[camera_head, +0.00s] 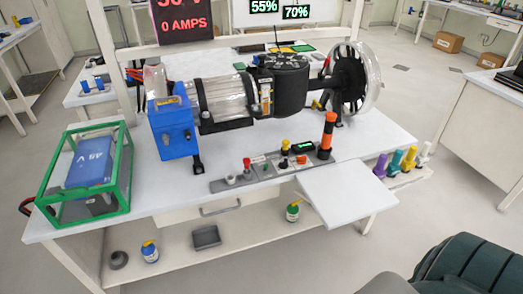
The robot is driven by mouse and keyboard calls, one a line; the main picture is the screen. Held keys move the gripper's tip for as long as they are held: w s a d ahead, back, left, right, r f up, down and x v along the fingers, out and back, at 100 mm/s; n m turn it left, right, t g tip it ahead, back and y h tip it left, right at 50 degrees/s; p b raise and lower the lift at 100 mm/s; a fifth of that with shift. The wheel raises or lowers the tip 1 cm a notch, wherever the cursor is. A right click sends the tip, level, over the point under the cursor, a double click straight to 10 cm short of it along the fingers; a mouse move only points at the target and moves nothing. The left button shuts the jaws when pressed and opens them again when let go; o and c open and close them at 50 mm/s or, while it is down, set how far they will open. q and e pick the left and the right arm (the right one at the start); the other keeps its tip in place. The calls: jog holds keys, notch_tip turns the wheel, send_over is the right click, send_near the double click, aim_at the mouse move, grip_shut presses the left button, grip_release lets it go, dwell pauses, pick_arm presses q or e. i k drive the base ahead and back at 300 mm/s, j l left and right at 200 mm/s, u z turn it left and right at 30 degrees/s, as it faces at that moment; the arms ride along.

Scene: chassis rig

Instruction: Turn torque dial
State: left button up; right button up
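A green-lit display (303,147) sits beside an upright orange and black lever (328,133). The labels are too small to read, so I cannot tell which control is the torque dial. Neither of my grippers shows in the head view.
The motor rig (222,97) with a blue box (173,128) stands behind the panel. A green-framed battery case (124,170) is at left. A white board (349,193) juts out at front right. Coloured pegs (394,163) stand at right. A dark green padded object (470,268) fills the lower right.

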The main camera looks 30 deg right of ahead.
aim_at(302, 159)
jog(key=z, duration=1.35)
